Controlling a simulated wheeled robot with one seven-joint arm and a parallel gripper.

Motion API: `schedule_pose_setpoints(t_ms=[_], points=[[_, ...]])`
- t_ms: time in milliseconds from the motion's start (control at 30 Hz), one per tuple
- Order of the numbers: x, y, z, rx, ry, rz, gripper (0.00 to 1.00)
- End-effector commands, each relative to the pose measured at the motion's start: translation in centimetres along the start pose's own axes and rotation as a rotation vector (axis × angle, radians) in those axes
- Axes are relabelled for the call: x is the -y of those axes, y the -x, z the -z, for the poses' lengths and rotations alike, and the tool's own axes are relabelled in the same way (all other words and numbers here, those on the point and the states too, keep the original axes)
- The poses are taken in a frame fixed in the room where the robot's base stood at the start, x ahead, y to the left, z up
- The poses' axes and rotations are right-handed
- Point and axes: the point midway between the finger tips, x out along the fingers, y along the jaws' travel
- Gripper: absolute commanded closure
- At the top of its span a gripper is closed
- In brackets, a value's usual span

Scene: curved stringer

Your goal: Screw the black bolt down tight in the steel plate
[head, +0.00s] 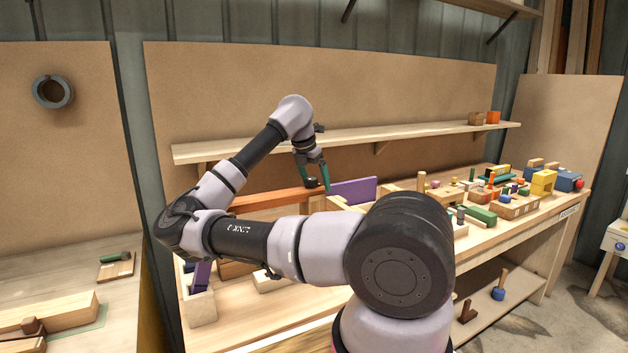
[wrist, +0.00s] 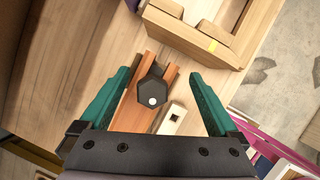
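The black bolt (wrist: 152,92) shows in the wrist view as a dark six-sided head with a white dot. It sits over an orange-brown wooden piece (wrist: 128,118), between and a little below my fingertips. In the head view a dark bolt head (head: 312,182) shows low between the fingers. My gripper (wrist: 161,74) is open, with its green fingers wide apart on either side of the bolt and not touching it. In the head view my gripper (head: 311,178) points down over the bench. I cannot make out the steel plate or how far the bolt is in.
A pale block with a square hole (wrist: 174,118) lies right of the bolt. A wooden frame (wrist: 215,50) stands beyond it. A purple board (head: 353,190) is close to the gripper's right. Several toys and blocks crowd the bench's right side. A shelf (head: 400,132) runs behind.

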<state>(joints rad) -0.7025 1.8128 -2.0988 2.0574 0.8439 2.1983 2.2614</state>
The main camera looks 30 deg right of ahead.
Motion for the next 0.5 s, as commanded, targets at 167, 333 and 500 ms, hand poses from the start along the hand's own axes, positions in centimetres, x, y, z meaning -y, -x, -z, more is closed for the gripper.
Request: schedule_pose_setpoints(t_ms=[167,333,500], points=[[0.3,-0.8,-0.1,0.002,0.0,0.018,0.04],[0.2,-0.1,-0.1,0.002,0.0,0.014,0.04],[0.1,2.4,0.0,0.001,-0.001,0.005,0.04]])
